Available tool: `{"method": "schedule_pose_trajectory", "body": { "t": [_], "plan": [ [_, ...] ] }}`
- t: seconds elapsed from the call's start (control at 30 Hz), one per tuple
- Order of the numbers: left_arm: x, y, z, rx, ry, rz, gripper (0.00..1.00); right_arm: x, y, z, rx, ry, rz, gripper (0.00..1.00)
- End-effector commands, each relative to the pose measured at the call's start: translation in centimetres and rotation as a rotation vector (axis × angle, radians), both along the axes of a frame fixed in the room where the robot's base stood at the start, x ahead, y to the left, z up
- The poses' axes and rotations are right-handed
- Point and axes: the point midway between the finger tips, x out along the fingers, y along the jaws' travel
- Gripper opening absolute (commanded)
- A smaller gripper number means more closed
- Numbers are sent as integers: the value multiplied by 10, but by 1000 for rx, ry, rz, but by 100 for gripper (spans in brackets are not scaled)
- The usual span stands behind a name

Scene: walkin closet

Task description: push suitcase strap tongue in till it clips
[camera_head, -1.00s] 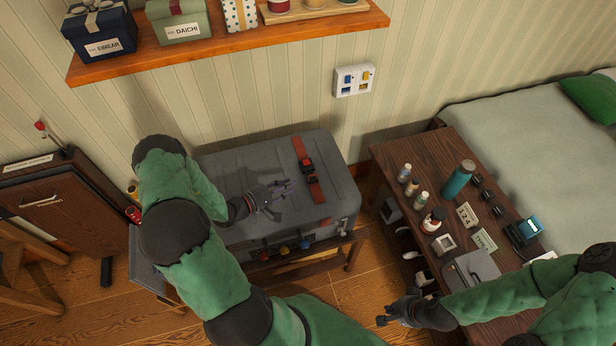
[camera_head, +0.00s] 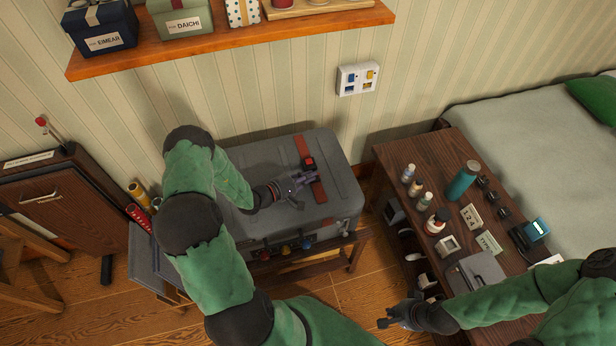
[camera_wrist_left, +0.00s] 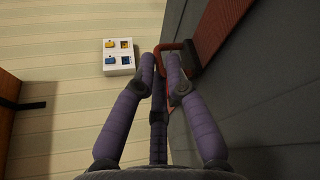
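The grey suitcase (camera_head: 265,160) lies flat on a low rack, with a red strap (camera_head: 303,147) running across its lid. A dark buckle with a red part (camera_head: 308,162) sits on the strap. My left gripper (camera_head: 306,189) is over the lid beside the strap, just on the near side of the buckle. In the left wrist view its purple fingers (camera_wrist_left: 162,62) reach up to a reddish-brown loop (camera_wrist_left: 178,48) at the strap. I cannot tell whether they touch or grip it. My right gripper (camera_head: 390,312) is empty, with its fingers apart, by the desk's near left side.
A wooden desk (camera_head: 400,155) with bottles, cards and small devices stands right of the suitcase. A shelf (camera_head: 230,46) with boxes hangs above. A white wall panel (camera_head: 358,79) is behind. A bed (camera_head: 540,120) is at right.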

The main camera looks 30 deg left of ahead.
Motion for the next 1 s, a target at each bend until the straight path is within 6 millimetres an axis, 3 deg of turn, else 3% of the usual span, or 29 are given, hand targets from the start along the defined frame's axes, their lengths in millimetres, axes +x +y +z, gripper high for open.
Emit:
{"method": "schedule_pose_trajectory", "body": {
  "t": [0.23, 0.5, 0.8, 0.83, 0.87, 1.0],
  "plan": [
    [0, 0, 0, 1, 0, 0, 0, 0, 0, 0, 0, 0, 0, 0],
    [21, 25, -2, 3, -2, 0, 0, 0, 0, -13, 0, 0, 0, 0],
    [23, 28, 1, 3, -1, 3, 0, 0, 0, -12, 0, 0, 0, 0],
    [23, 28, 1, 4, -3, 3, 20, 0, 0, -12, 0, 0, 0, 0],
    [23, 28, 1, 4, -3, 3, 29, 0, 0, -12, 0, 0, 0, 0],
    [23, 28, 1, 4, -1, 4, 31, 0, 0, -12, 0, 0, 0, 0]
  ]
}}
